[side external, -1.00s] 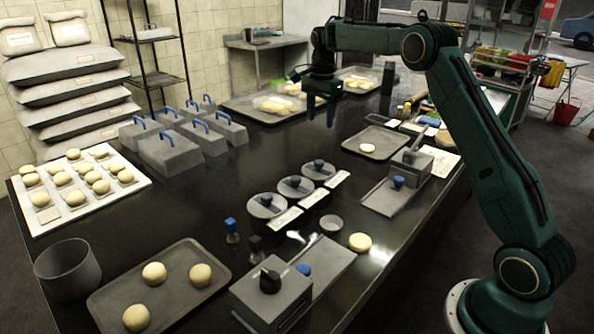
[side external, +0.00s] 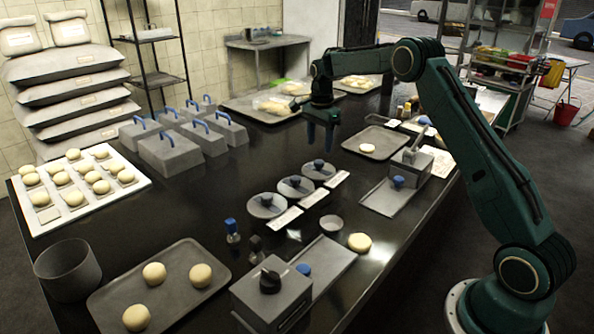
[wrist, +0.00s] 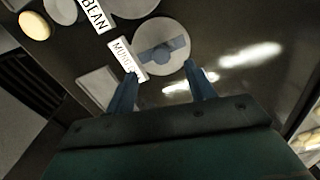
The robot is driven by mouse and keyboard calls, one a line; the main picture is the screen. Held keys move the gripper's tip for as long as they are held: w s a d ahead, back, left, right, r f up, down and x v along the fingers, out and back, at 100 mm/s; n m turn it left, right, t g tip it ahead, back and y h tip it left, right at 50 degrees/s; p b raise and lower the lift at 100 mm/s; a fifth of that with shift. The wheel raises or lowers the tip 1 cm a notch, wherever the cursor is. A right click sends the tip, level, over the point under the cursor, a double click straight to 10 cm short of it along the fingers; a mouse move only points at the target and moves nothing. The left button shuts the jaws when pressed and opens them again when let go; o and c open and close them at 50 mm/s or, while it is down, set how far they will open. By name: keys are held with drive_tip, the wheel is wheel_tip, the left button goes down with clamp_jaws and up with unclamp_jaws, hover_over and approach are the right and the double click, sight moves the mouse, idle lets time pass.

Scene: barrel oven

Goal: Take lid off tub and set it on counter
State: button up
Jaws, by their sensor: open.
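My gripper (side external: 321,146) is open and empty, above the counter just behind the far lid. In the wrist view, one round lid (wrist: 148,65) with a blue bar handle (wrist: 165,49) lies ahead of the open fingers (wrist: 162,82). A label reading "MUNG" (wrist: 128,57) lies beside it; its end is partly hidden by a finger.
Grey boxes with blue handles (side external: 170,152) stand at left. A tray with one bun (side external: 374,136) lies to the right. Bare counter lies between the boxes and tubs.

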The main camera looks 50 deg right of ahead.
sight(319, 161)
drive_tip(key=shift+f, duration=0.8)
drive_tip(key=shift+d+f, duration=0.15)
drive_tip(key=shift+f, duration=2.45)
drive_tip(key=c, duration=1.1)
drive_tip(key=shift+o, duration=0.2)
drive_tip(key=shift+r, duration=0.2)
wheel_tip(319, 161, up, 20)
drive_tip(key=shift+f, duration=0.15)
drive_tip(key=shift+w, duration=0.1)
